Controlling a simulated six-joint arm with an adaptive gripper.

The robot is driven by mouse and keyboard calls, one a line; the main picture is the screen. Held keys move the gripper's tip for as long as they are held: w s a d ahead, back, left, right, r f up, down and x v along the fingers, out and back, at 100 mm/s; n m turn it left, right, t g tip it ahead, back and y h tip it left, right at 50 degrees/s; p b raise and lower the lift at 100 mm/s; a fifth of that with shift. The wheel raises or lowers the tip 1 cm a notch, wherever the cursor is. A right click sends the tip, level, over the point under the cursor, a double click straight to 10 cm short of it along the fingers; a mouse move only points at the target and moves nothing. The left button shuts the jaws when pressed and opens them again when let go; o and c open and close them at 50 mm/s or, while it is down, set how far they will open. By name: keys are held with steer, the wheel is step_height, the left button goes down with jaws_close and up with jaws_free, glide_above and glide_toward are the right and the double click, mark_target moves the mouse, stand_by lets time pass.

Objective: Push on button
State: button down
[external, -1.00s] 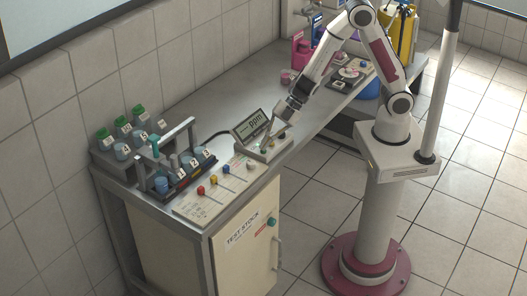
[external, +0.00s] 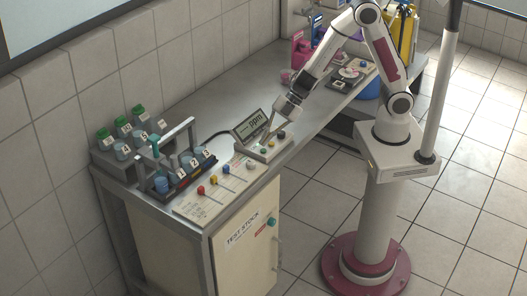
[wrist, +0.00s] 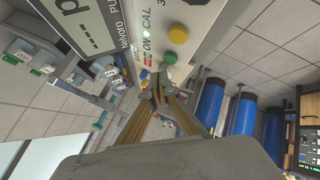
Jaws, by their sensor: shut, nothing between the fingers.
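The meter (external: 252,124) stands on the bench with a tilted display and a low button panel in front. In the wrist view its panel (wrist: 205,12) has a yellow button (wrist: 178,33) beside the CAL print. My gripper (wrist: 155,87) is shut and empty, pointing at this end of the panel. In the external view my gripper (external: 271,130) is over the panel, close to the display. I cannot tell whether the fingertips touch the button.
The bench (external: 232,97) behind the meter is clear. Blue cylinders (wrist: 242,115) show in the wrist view.

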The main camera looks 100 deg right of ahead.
mark_target(265, 149)
steer(key=shift+r, duration=2.7)
